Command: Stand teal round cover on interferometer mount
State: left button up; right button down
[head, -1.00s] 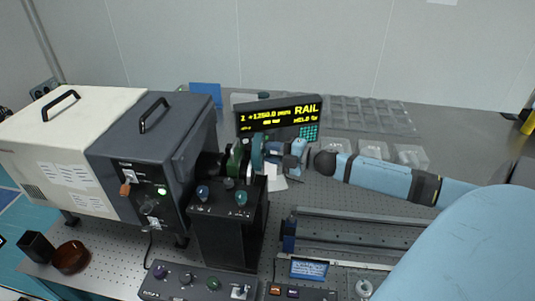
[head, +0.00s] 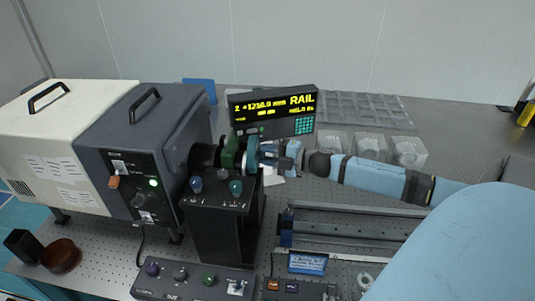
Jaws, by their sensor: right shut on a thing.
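The teal round cover (head: 253,153) stands upright, seen nearly edge-on. It is beside a dark green round piece (head: 230,153) at the top of a black mount (head: 222,226), which appears to be the interferometer mount. My right gripper (head: 266,153) reaches in from the right and is shut on the cover. The contact between fingers and cover is small and partly hidden. I cannot tell whether the cover touches the mount. My left gripper is out of view.
A dark grey instrument box (head: 108,142) stands left of the mount. A lit RAIL display (head: 272,128) stands close behind the gripper. Rails (head: 350,228) and a control box (head: 192,281) lie in front. Clear boxes (head: 371,146) stand behind my right arm.

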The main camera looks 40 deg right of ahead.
jog(key=shift+f+b, duration=1)
jog(key=shift+f, duration=1.1)
jog(key=shift+f, duration=0.45)
jog(key=shift+c, duration=0.9)
grip_release()
jog(key=shift+o, duration=0.9)
jog(key=shift+s, duration=0.1)
jog(key=shift+f, duration=0.1)
jog(key=d+p+v, duration=0.1)
jog(key=p+v, duration=0.1)
jog(key=v, duration=0.5)
jog(key=shift+d, duration=0.4)
